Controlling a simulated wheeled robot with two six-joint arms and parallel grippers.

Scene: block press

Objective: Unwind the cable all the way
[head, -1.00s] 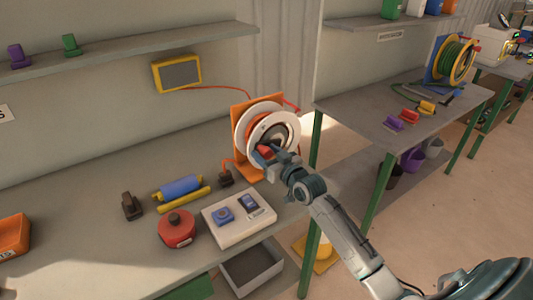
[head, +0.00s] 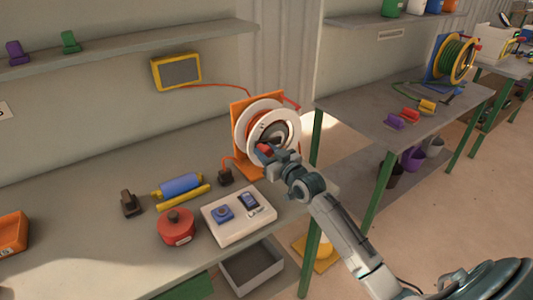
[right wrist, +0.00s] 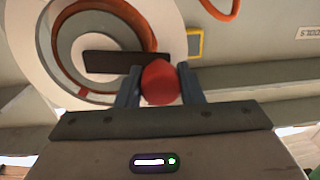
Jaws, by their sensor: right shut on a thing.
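The cable reel (head: 241,121) has white flanges and an orange stand and stands upright near the right end of the workbench. Orange cable (right wrist: 128,14) lies wound around its core in the right wrist view. A short length of cable (head: 229,160) runs from the reel to a dark plug (head: 226,177) on the bench. My right gripper (head: 264,152) is shut on the red crank knob (right wrist: 160,82), which sits between its blue fingers in the right wrist view. The dark crank arm (right wrist: 112,62) runs left from it. My left gripper is out of view.
A white control box (head: 238,222), a red round container (head: 176,226) and a blue roller (head: 180,187) stand left of my right arm. A yellow-framed screen (head: 177,72) hangs behind. Another bench (head: 370,105) with a green-cable reel (head: 455,57) stands right.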

